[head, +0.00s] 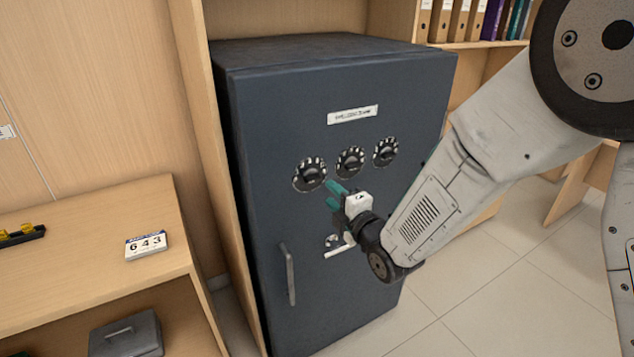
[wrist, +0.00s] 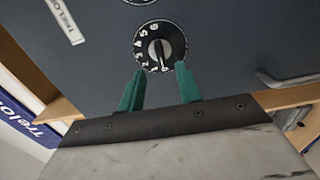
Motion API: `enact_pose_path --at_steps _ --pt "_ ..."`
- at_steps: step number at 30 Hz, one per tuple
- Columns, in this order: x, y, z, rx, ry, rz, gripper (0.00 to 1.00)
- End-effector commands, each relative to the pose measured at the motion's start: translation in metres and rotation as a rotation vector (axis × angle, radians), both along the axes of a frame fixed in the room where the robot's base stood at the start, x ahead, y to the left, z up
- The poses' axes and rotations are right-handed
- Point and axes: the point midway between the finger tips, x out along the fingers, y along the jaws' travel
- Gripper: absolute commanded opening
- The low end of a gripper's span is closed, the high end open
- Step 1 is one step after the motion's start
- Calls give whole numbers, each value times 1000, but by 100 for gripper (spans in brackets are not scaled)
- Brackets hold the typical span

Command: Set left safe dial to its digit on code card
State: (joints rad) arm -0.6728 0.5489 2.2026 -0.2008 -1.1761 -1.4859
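The dark blue safe (head: 345,95) stands in a wooden recess with three black dials in a row on its door. The left dial (head: 309,174) has a white-numbered ring. In the wrist view one dial (wrist: 160,46) lies just beyond my fingertips, with its knob pointer toward the gripper. My gripper (head: 334,193) has green fingers, apart and empty, just below and right of the left dial. It also shows in the wrist view (wrist: 160,78). The code card (head: 146,244) reads 6 4 3 and stands on the wooden counter at left.
A vertical door handle (head: 288,274) is on the safe's lower left, and a white-marked fitting (head: 338,245) is behind my gripper. A label (head: 352,115) is above the dials. A grey box (head: 126,335) sits on the lower shelf. Open tiled floor lies right of the safe.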

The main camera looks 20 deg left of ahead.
Motion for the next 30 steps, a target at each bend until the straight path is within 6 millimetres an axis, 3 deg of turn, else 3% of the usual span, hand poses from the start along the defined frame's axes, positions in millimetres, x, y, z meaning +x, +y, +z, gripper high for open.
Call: enact_pose_path --at_steps 15,27,30 --pt "42 54 -1 3 -16 8 35" --pt "49 62 -1 3 -15 7 35" --pt "49 61 -1 3 -15 6 10"
